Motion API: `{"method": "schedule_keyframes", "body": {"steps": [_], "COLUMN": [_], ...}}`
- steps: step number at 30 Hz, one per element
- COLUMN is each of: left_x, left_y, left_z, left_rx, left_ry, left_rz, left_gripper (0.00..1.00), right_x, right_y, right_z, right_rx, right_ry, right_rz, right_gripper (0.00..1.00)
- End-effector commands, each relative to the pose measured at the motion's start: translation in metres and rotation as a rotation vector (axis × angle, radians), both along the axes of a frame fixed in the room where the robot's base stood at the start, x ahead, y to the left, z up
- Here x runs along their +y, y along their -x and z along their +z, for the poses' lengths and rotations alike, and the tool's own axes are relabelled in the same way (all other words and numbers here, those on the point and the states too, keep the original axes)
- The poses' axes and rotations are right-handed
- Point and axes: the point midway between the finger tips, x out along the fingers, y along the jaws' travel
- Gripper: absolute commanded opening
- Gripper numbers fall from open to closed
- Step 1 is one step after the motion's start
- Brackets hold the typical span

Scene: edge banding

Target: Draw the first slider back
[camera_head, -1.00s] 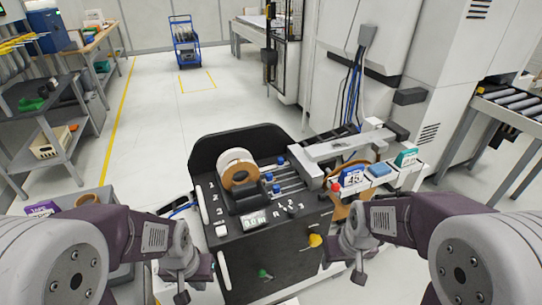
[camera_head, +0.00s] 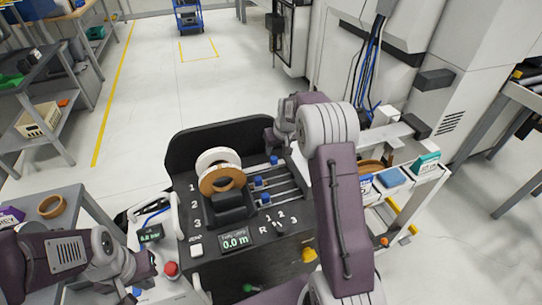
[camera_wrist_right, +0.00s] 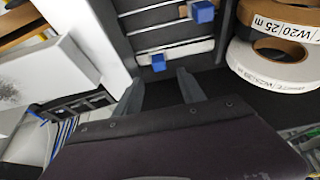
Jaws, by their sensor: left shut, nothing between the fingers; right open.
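The black machine panel (camera_head: 215,265) carries three parallel slider rails with blue knobs. The first slider's blue knob (camera_head: 274,160) is on the farthest rail; the second knob (camera_head: 258,182) and third knob (camera_head: 265,199) are nearer. My right gripper (camera_head: 271,138) is open just beyond the first knob. In the right wrist view, the first knob (camera_wrist_right: 158,62) lies just ahead of the gap between the open fingertips (camera_wrist_right: 158,82), apparently not gripped. The second knob (camera_wrist_right: 203,11) is farther off. My left gripper (camera_head: 147,268) is shut and empty, left of the machine.
A white tape roll (camera_head: 217,154) and a brown roll (camera_head: 222,180) stand left of the sliders. My right arm reaches over the machine's right side. A white shelf with boxes (camera_head: 391,177) is to the right. A red button (camera_head: 171,269) is near my left gripper.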

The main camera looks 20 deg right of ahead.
Motion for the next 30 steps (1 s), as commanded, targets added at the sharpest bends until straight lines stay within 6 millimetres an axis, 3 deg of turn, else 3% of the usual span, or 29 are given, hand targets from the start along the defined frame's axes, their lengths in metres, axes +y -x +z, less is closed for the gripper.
{"method": "schedule_keyframes", "body": {"steps": [9,15,21,26,30], "left_x": [0.000,0.000,0.000,0.000,0.000], "left_y": [0.000,0.000,0.000,0.000,0.000], "left_z": [0.002,0.003,0.003,0.003,0.003], "left_rx": [0.000,0.000,0.000,0.000,0.000], "left_ry": [0.000,0.000,0.000,0.000,0.000], "left_rz": [0.000,0.000,0.000,0.000,0.000], "left_gripper": [0.00,0.00,0.00,0.00,0.00], "right_x": [-0.001,-0.001,-0.001,-0.001,-0.001], "right_y": [-0.024,-0.030,-0.030,-0.030,-0.030], "right_z": [-0.059,-0.071,-0.071,-0.071,-0.071], "right_rx": [0.002,0.000,0.000,0.000,0.000], "right_ry": [-0.001,0.000,0.000,0.000,0.000], "right_rz": [0.000,0.000,0.000,0.000,0.000], "right_gripper": [0.47,0.47,0.47,0.03,0.00]}}
